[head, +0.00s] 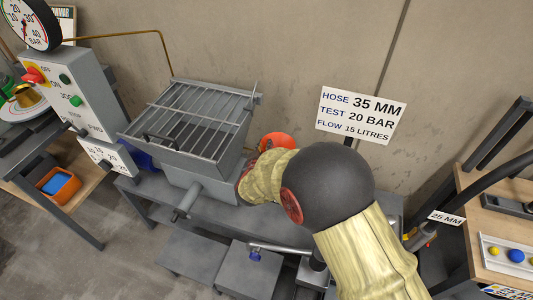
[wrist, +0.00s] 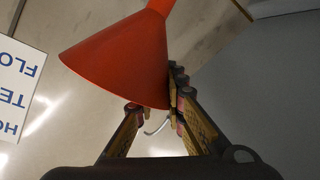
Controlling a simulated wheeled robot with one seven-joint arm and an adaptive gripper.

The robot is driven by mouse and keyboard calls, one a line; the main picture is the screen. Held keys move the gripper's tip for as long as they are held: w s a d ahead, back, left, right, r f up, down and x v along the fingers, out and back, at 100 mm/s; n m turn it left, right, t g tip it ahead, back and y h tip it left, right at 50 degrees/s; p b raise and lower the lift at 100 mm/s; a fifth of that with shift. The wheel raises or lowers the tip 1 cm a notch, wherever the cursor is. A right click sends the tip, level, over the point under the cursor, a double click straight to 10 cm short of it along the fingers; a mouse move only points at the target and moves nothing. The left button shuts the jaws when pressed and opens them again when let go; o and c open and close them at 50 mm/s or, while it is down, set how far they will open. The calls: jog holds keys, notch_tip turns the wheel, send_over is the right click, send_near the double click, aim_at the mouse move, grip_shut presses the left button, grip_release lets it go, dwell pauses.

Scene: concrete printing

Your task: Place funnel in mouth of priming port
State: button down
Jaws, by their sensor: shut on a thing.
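The orange-red funnel (head: 278,142) shows partly in the head view, just behind my arm and right of the grated hopper. In the wrist view the funnel (wrist: 125,62) fills the upper middle, its wide rim toward my gripper (wrist: 158,107) and its narrow end toward the top edge. My gripper is shut on the funnel near its rim, with a finger on either side of a thin pale curved piece. In the head view my arm hides the fingers. I cannot make out the priming port in either view; my arm covers part of the pump.
A grey pump with a grated hopper (head: 195,122) stands left of my arm. A sign (head: 361,114) stands behind, against the concrete wall. A control box (head: 73,95) is at left; a wooden bench (head: 480,235) is at right. A grey block (head: 248,268) sits low in front.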

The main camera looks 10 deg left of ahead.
notch_tip(320, 180, down, 3)
jog(key=shift+r+b, duration=0.1)
jog(key=shift+b, duration=0.45)
jog(key=c, duration=1.8)
grip_release()
jog(key=shift+f, duration=0.2)
jog(key=shift+c, duration=0.2)
jog(key=p+v, duration=0.3)
jog(key=v, duration=0.9)
jog(key=shift+d+r, duration=0.1)
jog(key=shift+r, duration=0.15)
